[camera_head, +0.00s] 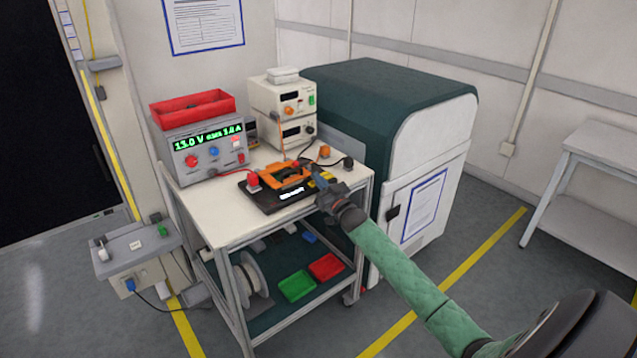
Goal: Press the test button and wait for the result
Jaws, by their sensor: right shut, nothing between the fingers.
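A test fixture with a black base (262,198) lies on the white trolley top. An orange part (287,175) sits in it, and a small lit white display (291,193) is on its front, too small to read. A red knob-like button (253,181) stands at its left end. Which control is the test button I cannot tell. My left gripper is not in view.
A power supply (205,152) with a red bin (193,108) on it stands at the trolley's back left. Stacked cream instruments (283,105) stand behind the fixture. A big green-and-white cabinet (420,150) borders the trolley's right. Green (297,286) and red (326,267) trays lie below.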

